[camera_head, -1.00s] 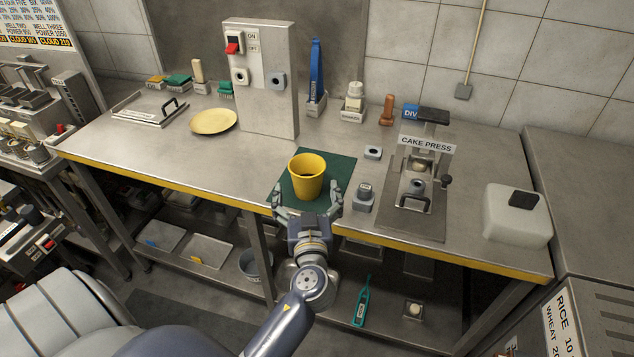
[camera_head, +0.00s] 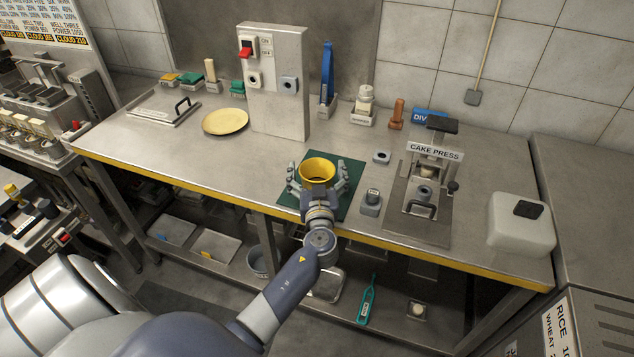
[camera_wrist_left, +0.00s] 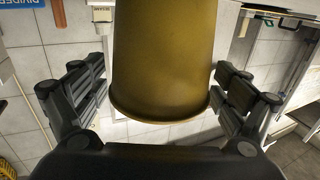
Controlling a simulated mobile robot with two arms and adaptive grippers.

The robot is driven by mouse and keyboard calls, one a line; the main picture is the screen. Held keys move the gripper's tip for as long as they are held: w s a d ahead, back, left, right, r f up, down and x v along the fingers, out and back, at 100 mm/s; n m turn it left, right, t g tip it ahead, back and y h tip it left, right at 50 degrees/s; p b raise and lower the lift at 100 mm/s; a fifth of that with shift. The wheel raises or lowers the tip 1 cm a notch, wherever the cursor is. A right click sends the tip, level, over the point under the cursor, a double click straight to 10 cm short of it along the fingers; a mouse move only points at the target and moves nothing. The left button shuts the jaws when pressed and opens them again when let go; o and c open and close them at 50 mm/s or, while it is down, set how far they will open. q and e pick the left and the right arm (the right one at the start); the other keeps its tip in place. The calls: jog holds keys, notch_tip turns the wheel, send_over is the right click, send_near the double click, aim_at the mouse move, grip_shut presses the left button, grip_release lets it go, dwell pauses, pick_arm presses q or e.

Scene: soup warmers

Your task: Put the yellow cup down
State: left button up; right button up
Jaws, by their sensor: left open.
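The yellow cup (camera_head: 317,170) stands upright at the green mat (camera_head: 352,178) near the front of the steel table. My left gripper (camera_head: 318,180) is open, with its fingers on both sides of the cup and its palm in front of it. The cup's lower part is hidden behind the gripper in the head view. In the left wrist view the cup (camera_wrist_left: 162,60) fills the middle between the spread fingers, with gaps on both sides. My right gripper is not in view.
A yellow plate (camera_head: 226,121) and a switch panel (camera_head: 275,85) are behind and left of the mat. A small grey block (camera_head: 371,203) and the cake press (camera_head: 425,190) stand to its right. The table's yellow front edge (camera_head: 200,201) is close. The table's left front is clear.

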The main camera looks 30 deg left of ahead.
pick_arm(q)
jog(key=shift+c, duration=0.6)
jog(key=c, duration=1.2)
jog(key=shift+r, duration=0.1)
